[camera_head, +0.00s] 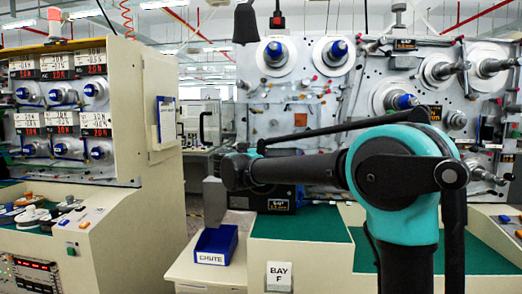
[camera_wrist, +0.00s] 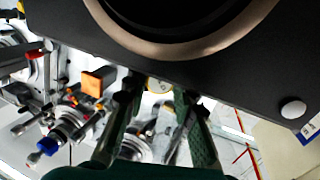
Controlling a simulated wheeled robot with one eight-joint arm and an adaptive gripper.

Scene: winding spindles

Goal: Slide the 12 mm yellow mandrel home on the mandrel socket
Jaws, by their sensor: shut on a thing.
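In the wrist view my gripper (camera_wrist: 157,97) has its two dark green fingers on either side of a small yellow round piece, the yellow mandrel (camera_wrist: 158,85). Only a little of the mandrel shows at the fingertips; a dark body across the top of the view hides what is beyond it. My gripper is shut on it. In the head view my arm reaches left across the picture, and I cannot make out the fingers or the mandrel there. I cannot tell which fitting is the mandrel socket.
A machine panel with several spindles (camera_head: 402,101) stands behind my arm. A cream cabinet (camera_head: 105,215) with more spindles is at left. A blue CHUTE bin (camera_head: 216,244) sits low at centre-left, beside the green bench top (camera_head: 300,225). A blue-tipped spindle (camera_wrist: 47,146) shows in the wrist view.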

